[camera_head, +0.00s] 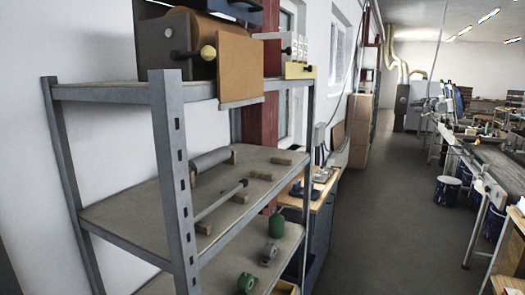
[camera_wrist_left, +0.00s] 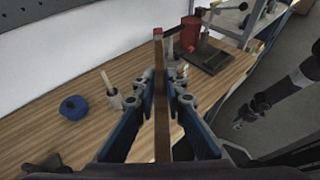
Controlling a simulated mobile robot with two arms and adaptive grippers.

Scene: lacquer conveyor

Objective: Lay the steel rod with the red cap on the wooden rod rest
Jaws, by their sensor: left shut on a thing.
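My left gripper (camera_wrist_left: 163,76) is shut on a long thin rod (camera_wrist_left: 160,110) with a small red tip, in the left wrist view. The rod points away from me and looks brownish there. In the head view, small wooden blocks (camera_head: 261,175) stand on the middle shelf with nothing on them; they look like a rod rest. Neither gripper shows in the head view. A dark arm, probably my right one, comes in from the right in the left wrist view. Its end (camera_wrist_left: 240,122) is too small to read.
A grey roller (camera_head: 211,160) and a thin rod with a dark end (camera_head: 220,200) lie on other blocks on the middle shelf (camera_head: 130,213). The aisle floor (camera_head: 385,220) is clear.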

